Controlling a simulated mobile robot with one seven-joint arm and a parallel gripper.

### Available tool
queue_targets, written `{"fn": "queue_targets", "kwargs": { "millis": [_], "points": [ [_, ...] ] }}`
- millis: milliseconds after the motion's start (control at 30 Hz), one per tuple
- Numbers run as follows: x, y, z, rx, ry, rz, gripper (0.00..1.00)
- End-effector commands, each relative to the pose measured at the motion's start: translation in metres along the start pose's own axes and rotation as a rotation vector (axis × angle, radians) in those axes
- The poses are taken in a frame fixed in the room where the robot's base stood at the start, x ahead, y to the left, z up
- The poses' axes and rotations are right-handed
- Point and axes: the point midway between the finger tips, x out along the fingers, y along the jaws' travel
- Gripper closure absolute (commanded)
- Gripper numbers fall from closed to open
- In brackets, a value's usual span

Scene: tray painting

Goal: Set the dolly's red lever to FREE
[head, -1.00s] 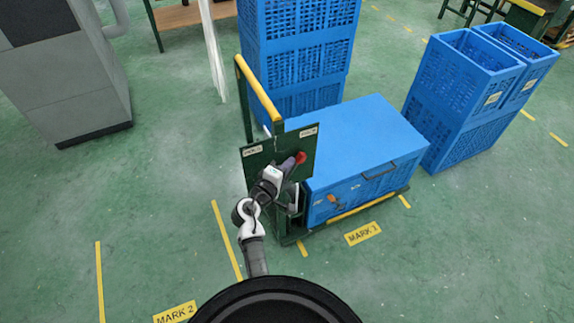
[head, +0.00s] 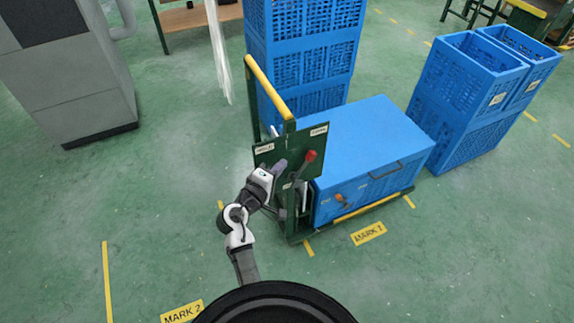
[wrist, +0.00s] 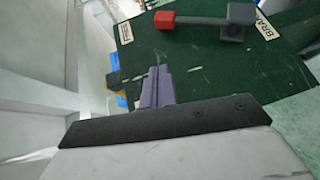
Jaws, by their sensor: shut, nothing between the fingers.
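The red knob (head: 311,155) of the lever tops a dark arm that leans up and right across the dolly's green plate (head: 270,160), towards the plate's right label. The lever (wrist: 205,20) also shows at the top of the wrist view, its red end on the left. A label there (wrist: 265,22) begins "BRA"; the other label (wrist: 125,32) is not readable. My gripper (head: 281,165) is shut and empty, left of the knob and apart from it. In the wrist view its fingers (wrist: 157,80) are together below the lever.
The dolly carries a blue lidded crate (head: 375,140) and has a yellow-topped handle (head: 268,88). Stacked blue crates (head: 305,50) stand behind it, more (head: 465,100) to the right. A grey cabinet (head: 80,95) stands at left. Floor at lower left is clear.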

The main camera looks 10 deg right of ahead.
Motion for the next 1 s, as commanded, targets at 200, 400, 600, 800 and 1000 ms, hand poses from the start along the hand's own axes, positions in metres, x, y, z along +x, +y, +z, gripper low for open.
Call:
{"fn": "queue_targets", "kwargs": {
  "millis": [200, 400, 600, 800, 1000],
  "points": [
    [-0.035, 0.009, 0.0, 0.0, 0.004, 0.0, 1.0],
    [-0.046, 0.014, 0.0, 0.0, 0.003, 0.0, 1.0],
    [-0.047, 0.015, 0.0, 0.0, 0.003, 0.0, 1.0],
    [-0.047, 0.015, 0.0, 0.0, 0.003, 0.0, 1.0],
    [-0.048, 0.018, -0.007, 0.016, 0.025, 0.001, 1.0]
  ]
}}
